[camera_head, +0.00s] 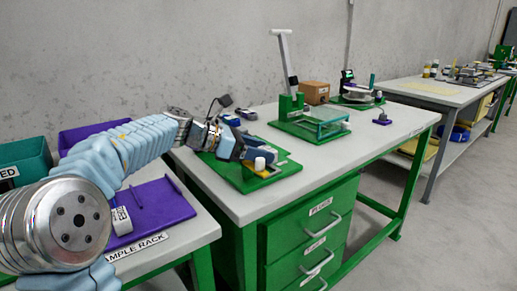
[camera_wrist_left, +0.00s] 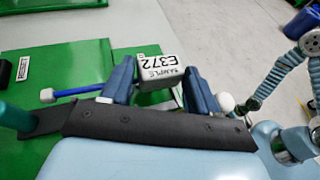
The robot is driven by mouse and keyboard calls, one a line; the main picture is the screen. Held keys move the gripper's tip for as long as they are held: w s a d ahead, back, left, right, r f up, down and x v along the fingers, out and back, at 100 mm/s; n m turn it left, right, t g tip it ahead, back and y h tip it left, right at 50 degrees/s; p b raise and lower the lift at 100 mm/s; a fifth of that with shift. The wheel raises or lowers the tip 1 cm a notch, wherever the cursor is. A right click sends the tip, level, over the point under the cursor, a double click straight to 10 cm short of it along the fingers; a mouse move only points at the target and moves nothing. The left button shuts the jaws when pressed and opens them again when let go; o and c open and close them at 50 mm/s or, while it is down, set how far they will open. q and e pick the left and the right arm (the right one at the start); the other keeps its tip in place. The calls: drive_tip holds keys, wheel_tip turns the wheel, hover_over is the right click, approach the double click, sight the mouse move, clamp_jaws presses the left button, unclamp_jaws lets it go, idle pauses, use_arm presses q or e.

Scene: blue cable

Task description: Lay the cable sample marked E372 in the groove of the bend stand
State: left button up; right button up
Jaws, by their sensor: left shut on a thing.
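The sample marked E372 (camera_wrist_left: 158,72) is a pale block with a black-lettered label. It sits between the fingers of my left gripper (camera_wrist_left: 160,90) in the left wrist view. A blue cable (camera_wrist_left: 78,90) with a white end (camera_wrist_left: 47,95) sticks out to the left of the fingers; another white end (camera_wrist_left: 226,102) shows on the right. In the head view my left gripper (camera_head: 243,150) is over a green base (camera_head: 232,177) at the table's left part, near a white cylinder (camera_head: 260,164). No groove can be made out; the gripper hides part of the base.
A green fixture with an upright post (camera_head: 287,62) stands behind, with a brown box (camera_head: 315,92) nearby. A purple sample rack (camera_head: 165,203) is at the left. The front right of the grey tabletop (camera_head: 345,150) is clear.

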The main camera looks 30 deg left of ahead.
use_arm(q)
drive_tip(key=shift+s+a+f+t, duration=0.1)
drive_tip(key=shift+s+a+t, duration=0.15)
drive_tip(key=shift+s+t, duration=0.1)
idle(0.7)
idle(1.1)
drive_tip(key=o, duration=1.3)
drive_tip(key=shift+c, duration=0.2)
drive_tip(key=shift+d, duration=0.1)
wheel_tip(320, 180, up, 4)
drive_tip(key=p, duration=0.2)
drive_tip(key=shift+f+p, duration=0.2)
drive_tip(key=shift+p, duration=0.2)
wheel_tip(320, 180, up, 4)
drive_tip(key=p, duration=0.3)
drive_tip(key=shift+r+p, duration=0.2)
drive_tip(key=shift+p, duration=0.2)
